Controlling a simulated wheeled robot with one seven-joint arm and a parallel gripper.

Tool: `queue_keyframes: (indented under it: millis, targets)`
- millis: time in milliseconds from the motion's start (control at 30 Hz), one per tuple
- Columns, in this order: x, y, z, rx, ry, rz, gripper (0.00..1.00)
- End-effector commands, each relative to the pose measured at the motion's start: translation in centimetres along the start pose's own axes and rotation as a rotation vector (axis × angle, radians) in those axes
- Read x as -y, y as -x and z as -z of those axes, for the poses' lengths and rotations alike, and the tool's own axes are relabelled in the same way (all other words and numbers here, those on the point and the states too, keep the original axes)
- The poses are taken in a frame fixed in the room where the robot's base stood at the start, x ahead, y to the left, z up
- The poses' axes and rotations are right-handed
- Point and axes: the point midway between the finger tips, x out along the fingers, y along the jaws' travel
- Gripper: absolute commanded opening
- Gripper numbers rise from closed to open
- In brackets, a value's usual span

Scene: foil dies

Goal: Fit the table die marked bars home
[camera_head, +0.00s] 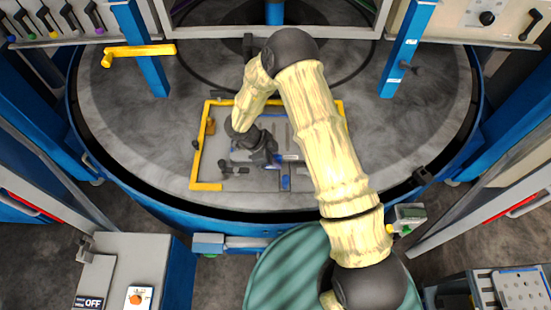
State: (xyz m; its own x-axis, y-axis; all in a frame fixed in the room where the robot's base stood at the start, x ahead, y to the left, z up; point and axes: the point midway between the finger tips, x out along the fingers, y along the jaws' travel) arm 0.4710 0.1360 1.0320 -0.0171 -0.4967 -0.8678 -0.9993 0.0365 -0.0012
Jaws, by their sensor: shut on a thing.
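My gripper (270,160) is low over a grey plate with blue parts (286,182) on the round grey table, inside a yellow angled frame (206,187). It is shut on a small part, mostly hidden by the gripper and wrist. I cannot make out its marking or tell whether it is the die marked bars. I also cannot tell whether it touches the plate. Small dark parts (228,170) lie left of the gripper inside the frame.
The round table (420,130) has a blue rim and wide bare areas at both sides. A yellow handle (138,52) and blue posts (402,50) stand at the back. A control box marked OFF (128,265) stands front left.

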Motion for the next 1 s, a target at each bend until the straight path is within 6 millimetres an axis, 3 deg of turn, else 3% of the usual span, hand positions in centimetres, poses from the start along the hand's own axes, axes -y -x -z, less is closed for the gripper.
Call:
queue_keyframes:
  millis: [1000]
  targets:
    - [0.1,-1.5,-0.9,0.000,-0.002,0.003,0.00]
